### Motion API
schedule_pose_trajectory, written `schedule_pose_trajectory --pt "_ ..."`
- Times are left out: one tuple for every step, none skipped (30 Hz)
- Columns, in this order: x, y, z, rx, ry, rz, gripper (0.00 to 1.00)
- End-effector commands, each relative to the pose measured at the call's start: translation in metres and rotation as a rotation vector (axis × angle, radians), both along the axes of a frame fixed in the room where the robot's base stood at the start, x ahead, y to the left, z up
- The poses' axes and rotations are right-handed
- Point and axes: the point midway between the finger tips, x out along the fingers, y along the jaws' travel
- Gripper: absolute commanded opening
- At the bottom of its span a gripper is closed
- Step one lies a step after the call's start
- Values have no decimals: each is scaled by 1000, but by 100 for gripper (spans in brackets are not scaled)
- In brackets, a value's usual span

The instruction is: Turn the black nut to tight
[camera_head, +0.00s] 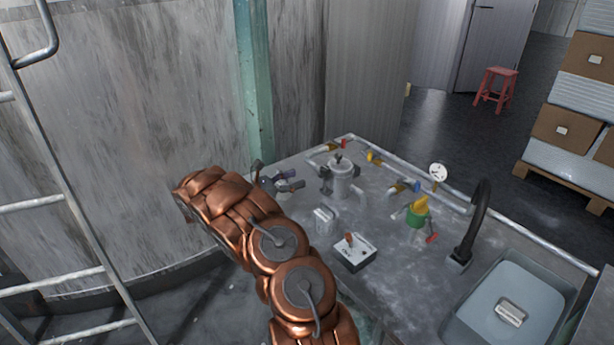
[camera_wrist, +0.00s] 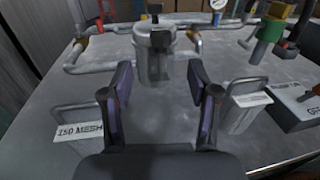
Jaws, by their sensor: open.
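A grey metal canister (camera_head: 342,185) stands on the bench with black fittings at its sides and top. In the wrist view the canister (camera_wrist: 153,66) is upright straight ahead, and a black nut-like part (camera_wrist: 161,41) shows at its near upper side. I cannot tell whether it is tight. My gripper (camera_wrist: 160,78) is open and empty, with its two dark, purple-padded fingers spread in front of the canister. In the head view my gripper (camera_head: 297,180) is left of the canister, apart from it.
Pipes with coloured valve handles run behind the canister. A labelled mesh can (camera_wrist: 80,122) is at left and another handled can (camera_wrist: 241,110) at right. A switch box (camera_head: 354,252), green-yellow fitting (camera_head: 418,212), black faucet (camera_head: 474,220) and sink (camera_head: 480,310) lie farther right.

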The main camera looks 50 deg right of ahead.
Motion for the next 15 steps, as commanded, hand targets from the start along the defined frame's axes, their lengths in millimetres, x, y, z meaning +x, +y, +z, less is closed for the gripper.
schedule_pose_trajectory --pt "4 7 0 0 0 3 60" --pt "6 10 0 0 0 3 60" --pt "7 13 0 1 0 3 60" --pt "8 15 0 1 0 3 60" --pt "9 17 -1 1 0 2 60" --pt "10 19 -1 2 -1 2 60" --pt "10 20 -1 2 -1 2 60" --pt "11 21 -1 2 -1 2 60" --pt "11 22 -1 1 0 2 60" --pt "11 22 -1 1 0 2 60" --pt "11 22 -1 1 0 2 60" --pt "11 22 0 1 0 2 60" --pt "11 22 0 1 0 2 60" --pt "11 22 0 1 0 2 60" --pt "11 22 0 1 0 1 60"
